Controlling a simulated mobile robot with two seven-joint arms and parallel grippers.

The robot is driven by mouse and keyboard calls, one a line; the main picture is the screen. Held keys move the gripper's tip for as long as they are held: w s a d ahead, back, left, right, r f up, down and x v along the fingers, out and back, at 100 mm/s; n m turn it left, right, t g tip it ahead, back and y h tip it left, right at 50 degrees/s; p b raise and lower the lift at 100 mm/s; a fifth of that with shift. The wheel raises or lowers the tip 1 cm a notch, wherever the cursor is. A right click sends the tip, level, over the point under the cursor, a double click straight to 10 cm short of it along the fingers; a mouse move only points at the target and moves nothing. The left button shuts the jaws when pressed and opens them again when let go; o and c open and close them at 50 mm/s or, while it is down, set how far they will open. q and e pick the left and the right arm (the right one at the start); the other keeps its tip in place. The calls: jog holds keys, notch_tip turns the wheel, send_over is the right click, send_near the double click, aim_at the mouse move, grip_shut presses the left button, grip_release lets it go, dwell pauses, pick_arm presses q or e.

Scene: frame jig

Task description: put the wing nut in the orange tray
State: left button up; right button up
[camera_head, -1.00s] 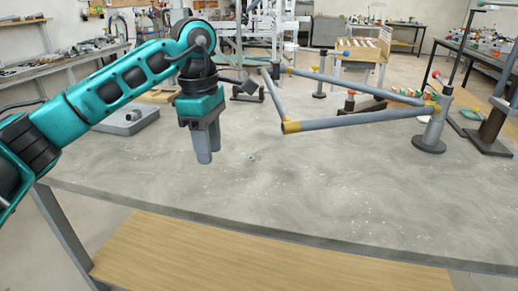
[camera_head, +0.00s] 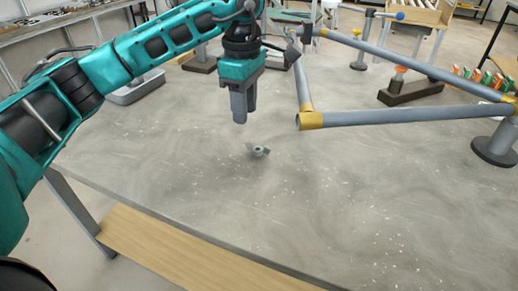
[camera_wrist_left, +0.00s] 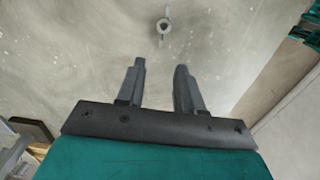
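The small grey wing nut (camera_head: 259,151) lies on the grey tabletop, clear of other things. In the left wrist view the wing nut (camera_wrist_left: 164,27) shows beyond the fingertips, about in line with the gap between them. My left gripper (camera_head: 245,114) points down above the table, just behind and left of the wing nut in the head view. In the left wrist view its two fingers (camera_wrist_left: 160,67) are apart with nothing between them. I see no orange tray in these frames. My right gripper is not in view.
A grey tube frame with yellow corners (camera_head: 312,120) stands right of my left gripper. A dark block with an orange-topped peg (camera_head: 412,90) and a round-based post (camera_head: 495,150) stand at the right. A grey tray-like base (camera_head: 135,88) is at the left. The front tabletop is clear.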

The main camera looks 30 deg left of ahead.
aim_at(258, 149)
pick_arm(q)
notch_tip(258, 149, down, 8)
jog(key=shift+d+b, duration=0.1)
jog(key=shift+b, duration=0.35)
grip_shut()
jog(key=shift+r, duration=0.1)
